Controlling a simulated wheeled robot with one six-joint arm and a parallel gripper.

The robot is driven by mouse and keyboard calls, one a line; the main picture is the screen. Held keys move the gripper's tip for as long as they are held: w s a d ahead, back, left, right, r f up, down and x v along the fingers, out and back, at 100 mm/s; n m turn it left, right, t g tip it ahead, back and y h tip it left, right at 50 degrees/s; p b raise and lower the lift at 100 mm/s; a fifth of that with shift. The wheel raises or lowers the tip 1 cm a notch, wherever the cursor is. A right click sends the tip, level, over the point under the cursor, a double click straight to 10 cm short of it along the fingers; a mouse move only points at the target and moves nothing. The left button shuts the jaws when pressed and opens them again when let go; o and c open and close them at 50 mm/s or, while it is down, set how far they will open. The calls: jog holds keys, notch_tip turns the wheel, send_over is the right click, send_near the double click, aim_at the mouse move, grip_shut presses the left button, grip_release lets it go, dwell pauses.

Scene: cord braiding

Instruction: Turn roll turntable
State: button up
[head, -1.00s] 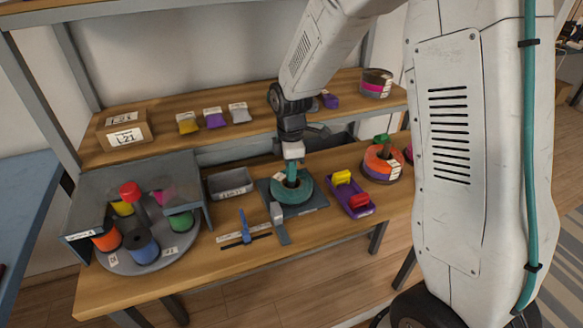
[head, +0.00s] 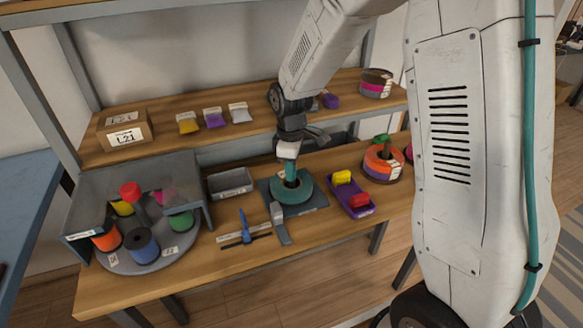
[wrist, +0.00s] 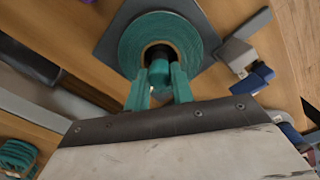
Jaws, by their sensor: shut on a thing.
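The roll turntable (head: 150,258) is a grey round plate at the left of the bench, partly under a grey hood. It bears several coloured rolls, among them a blue roll (head: 141,246), an orange one (head: 106,239) and a green one (head: 181,222). A red-topped post (head: 130,189) stands up among them. My gripper (wrist: 159,88) is away from the turntable, over a teal roll (head: 291,196) on a dark square plate. Its teal fingers are shut on a short teal and black peg (wrist: 159,72) at the roll's dark central hole. The wrist view does not show the turntable.
A grey tray (head: 230,183) and a blue tool (head: 245,230) lie between the turntable and the teal roll. A purple tray (head: 352,199) with yellow and red pieces and an orange roll (head: 383,162) lie to the right. A shelf runs behind, with a box (head: 124,131).

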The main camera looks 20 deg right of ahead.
jog(key=shift+m, duration=11.5)
jog(key=shift+w+r+m, duration=0.1)
jog(key=shift+m, duration=3)
jog(key=shift+m, duration=0.5)
